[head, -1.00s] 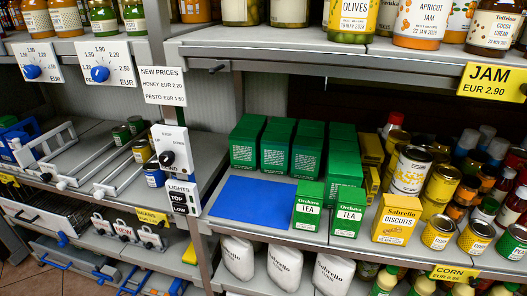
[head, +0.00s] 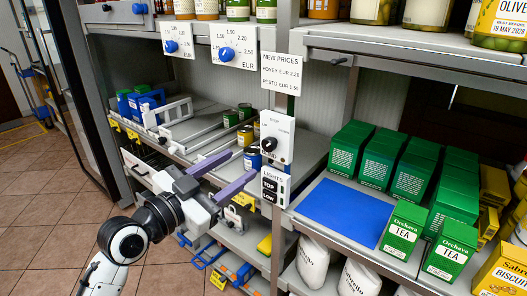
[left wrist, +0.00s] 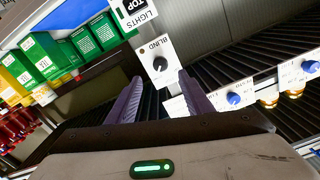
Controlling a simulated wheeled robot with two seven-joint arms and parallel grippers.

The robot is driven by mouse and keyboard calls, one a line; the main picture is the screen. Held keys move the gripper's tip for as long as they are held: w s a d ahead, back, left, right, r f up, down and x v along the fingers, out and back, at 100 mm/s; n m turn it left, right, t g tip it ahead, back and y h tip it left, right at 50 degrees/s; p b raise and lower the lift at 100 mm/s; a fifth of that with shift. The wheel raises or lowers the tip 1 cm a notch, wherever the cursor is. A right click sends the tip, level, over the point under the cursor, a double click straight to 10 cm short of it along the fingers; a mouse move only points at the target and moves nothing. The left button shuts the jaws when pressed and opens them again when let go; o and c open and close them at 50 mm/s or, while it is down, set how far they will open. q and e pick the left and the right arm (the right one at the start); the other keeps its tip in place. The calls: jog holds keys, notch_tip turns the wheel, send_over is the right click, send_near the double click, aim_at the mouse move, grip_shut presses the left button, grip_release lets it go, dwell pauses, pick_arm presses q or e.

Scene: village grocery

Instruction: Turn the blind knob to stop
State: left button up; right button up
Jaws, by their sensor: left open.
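The blind knob (head: 268,144) is a black round knob on a white panel (head: 283,127) fixed to the shelf post. STOP is printed above it and BLIND below. Its pointer direction is too small to tell. My left gripper (head: 241,165) is open and empty, its purple fingers pointing at the panel from the lower left. In the left wrist view the knob (left wrist: 160,65) lies ahead between the open fingertips (left wrist: 159,76), with no visible contact. My right gripper is out of view.
Below the knob is the lights panel (head: 272,187) with TOP and LOW switches. Blue price knobs (head: 171,46) sit on cards at upper left. Green tea boxes (head: 402,229) and a blue mat (head: 343,212) are on the right shelf. Open floor (head: 40,215) lies at left.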

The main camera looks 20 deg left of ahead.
aim_at(266, 146)
pick_arm(q)
jog(key=p+x, duration=0.1)
jog(key=x, duration=0.9)
jog(key=shift+w+d+r, duration=0.1)
jog(key=shift+r, duration=0.05)
jog(key=c, duration=1.1)
